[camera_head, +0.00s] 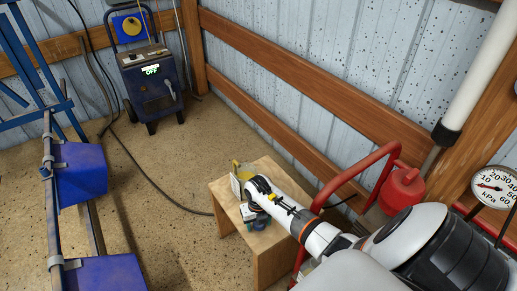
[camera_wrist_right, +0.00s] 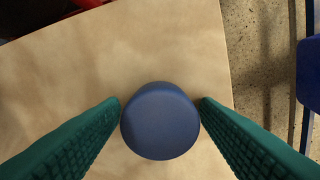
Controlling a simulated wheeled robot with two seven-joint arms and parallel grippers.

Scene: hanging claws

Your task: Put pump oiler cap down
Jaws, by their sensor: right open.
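The pump oiler cap (camera_wrist_right: 160,122) is a round, dark blue disc seen from above in the right wrist view. It lies over the bare wooden top of a small table (camera_wrist_right: 60,80); I cannot tell if it touches the wood. My right gripper (camera_wrist_right: 160,101) is open, with one green finger close on each side of the cap. In the head view my right gripper (camera_head: 256,218) is low over the small wooden table (camera_head: 218,190), and the cap is hard to make out there. My left gripper is not in view.
A yellow item (camera_head: 245,171) and a pale upright card-like piece (camera_head: 236,187) stand on the table beside my right wrist. A red can (camera_head: 402,188) and red tubular frame (camera_head: 345,178) are to the right.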

